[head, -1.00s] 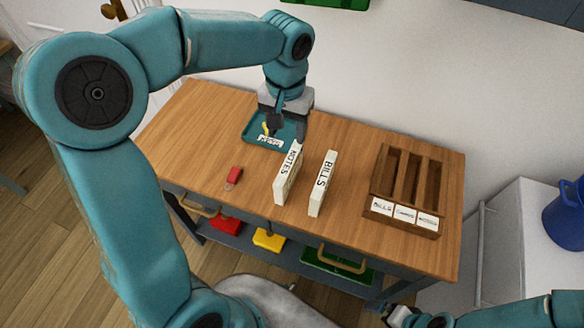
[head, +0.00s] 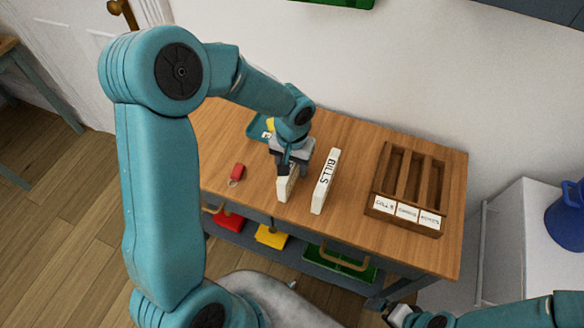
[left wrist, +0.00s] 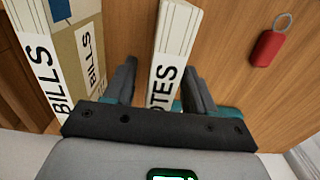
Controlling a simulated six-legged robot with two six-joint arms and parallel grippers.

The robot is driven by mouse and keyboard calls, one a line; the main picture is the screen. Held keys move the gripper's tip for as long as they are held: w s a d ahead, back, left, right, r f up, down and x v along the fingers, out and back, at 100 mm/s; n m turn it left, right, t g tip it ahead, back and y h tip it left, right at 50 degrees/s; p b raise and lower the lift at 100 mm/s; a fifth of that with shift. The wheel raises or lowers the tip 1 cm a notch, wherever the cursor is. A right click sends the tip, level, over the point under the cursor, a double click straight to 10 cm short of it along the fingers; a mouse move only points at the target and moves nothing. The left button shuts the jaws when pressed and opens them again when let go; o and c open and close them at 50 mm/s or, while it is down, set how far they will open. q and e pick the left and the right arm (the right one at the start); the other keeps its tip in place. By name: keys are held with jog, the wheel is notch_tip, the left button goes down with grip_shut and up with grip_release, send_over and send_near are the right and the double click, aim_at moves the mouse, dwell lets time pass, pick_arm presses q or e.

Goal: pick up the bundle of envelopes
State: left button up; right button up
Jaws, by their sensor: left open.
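Two envelope bundles stand upright on the wooden desk (head: 235,150). One has a white edge lettered NOTES and sits under my left gripper (head: 286,166); the NOTES bundle (head: 286,190) is partly hidden by it in the head view. The other is the BILLS bundle (head: 325,182), to the right, with a brown face and white labels in the left wrist view (left wrist: 85,55). There my open left gripper (left wrist: 160,85) has one finger on each side of the NOTES bundle (left wrist: 174,50). My right gripper (head: 395,312) shows only partly at the bottom; its jaws are unclear.
A wooden sorter (head: 408,190) with labelled slots stands at the desk's right. A teal tray (head: 257,128) lies behind my left gripper. A red key tag (head: 237,171) lies left of the NOTES bundle. Red, yellow and green items sit on the shelf below.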

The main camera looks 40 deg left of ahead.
pick_arm(q)
jog(key=shift+c, duration=0.3)
grip_shut()
jog(key=shift+w, duration=0.1)
